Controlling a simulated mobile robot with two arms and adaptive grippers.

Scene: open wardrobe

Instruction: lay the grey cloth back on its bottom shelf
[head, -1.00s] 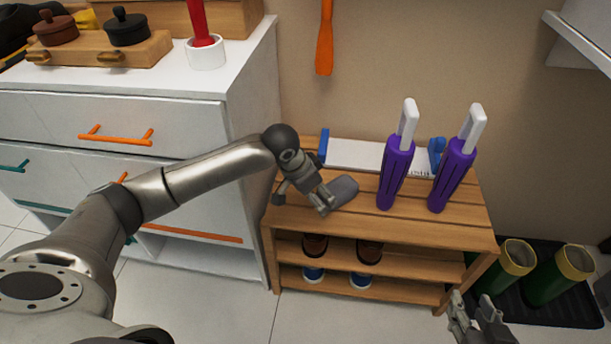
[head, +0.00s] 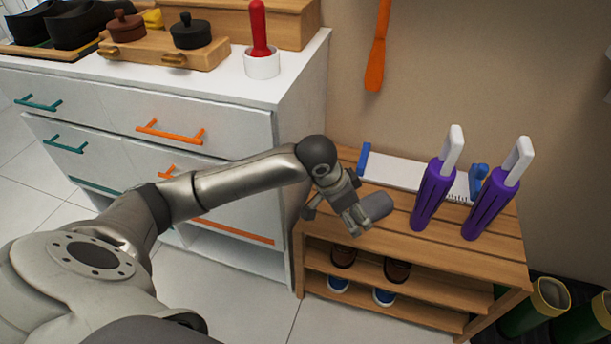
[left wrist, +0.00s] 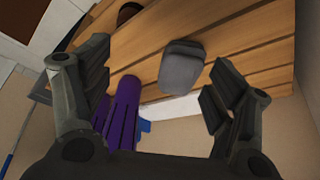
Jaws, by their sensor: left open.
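The grey cloth (head: 376,206) is a small, rounded, folded bundle on the slatted top of the wooden rack (head: 440,248), towards its left end. My left gripper (head: 352,220) is open at the cloth's left side in the head view and hides part of it. In the left wrist view the cloth (left wrist: 182,68) shows beyond the two spread fingers (left wrist: 160,92), nearer the right one. I cannot tell whether they touch it. The rack's bottom shelf (head: 425,310) holds blue shoes (head: 384,296) at its left part. My right gripper is not in view.
Two purple umbrella-like things with white handles (head: 434,190) (head: 497,197) stand on the rack top, with a white and blue item (head: 405,172) behind. Brown shoes (head: 397,270) sit on the middle shelf. A white drawer cabinet (head: 215,135) stands left, green boots (head: 540,305) right.

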